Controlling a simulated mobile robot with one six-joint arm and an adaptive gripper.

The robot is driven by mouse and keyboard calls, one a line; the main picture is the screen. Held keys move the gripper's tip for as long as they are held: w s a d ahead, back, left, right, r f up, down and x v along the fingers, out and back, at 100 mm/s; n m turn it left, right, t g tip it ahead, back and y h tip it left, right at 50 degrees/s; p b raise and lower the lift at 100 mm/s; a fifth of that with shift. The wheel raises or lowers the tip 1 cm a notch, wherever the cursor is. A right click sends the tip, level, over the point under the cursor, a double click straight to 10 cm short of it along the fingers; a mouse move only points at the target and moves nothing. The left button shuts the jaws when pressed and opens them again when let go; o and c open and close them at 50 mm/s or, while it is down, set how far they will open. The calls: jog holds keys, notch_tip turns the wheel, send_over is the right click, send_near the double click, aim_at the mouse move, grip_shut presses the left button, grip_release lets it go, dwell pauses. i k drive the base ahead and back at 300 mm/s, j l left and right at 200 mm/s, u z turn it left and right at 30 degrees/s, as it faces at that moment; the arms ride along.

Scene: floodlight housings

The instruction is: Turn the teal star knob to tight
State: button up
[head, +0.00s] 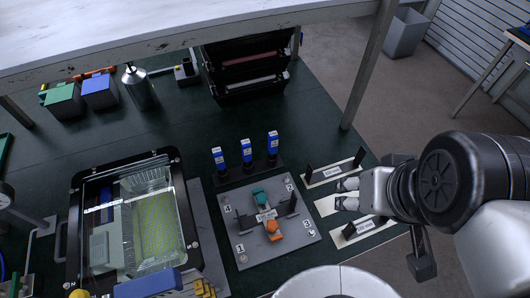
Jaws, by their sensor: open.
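The teal star knob (259,196) sits on the upper middle of a grey square plate (249,252) with numbered corners. An orange knob (273,230) is on the same plate just below it, and a small white label (266,214) lies between them. The markings are too small to read, so I cannot tell how far the teal knob is turned. My gripper (346,193) is to the right of the plate, over a pale strip. Its fingers point left and are apart, with nothing between them. It is clear of the teal knob.
Dark upright pieces (293,203) stand on the plate beside the knobs. Several blue-topped items (246,150) stand in a row behind it. A black-framed floodlight housing (75,235) lies to the left. Labelled holders (334,173) flank my gripper. A shelf (200,25) overhangs the back.

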aim_at(261, 198)
jog(key=u, duration=0.85)
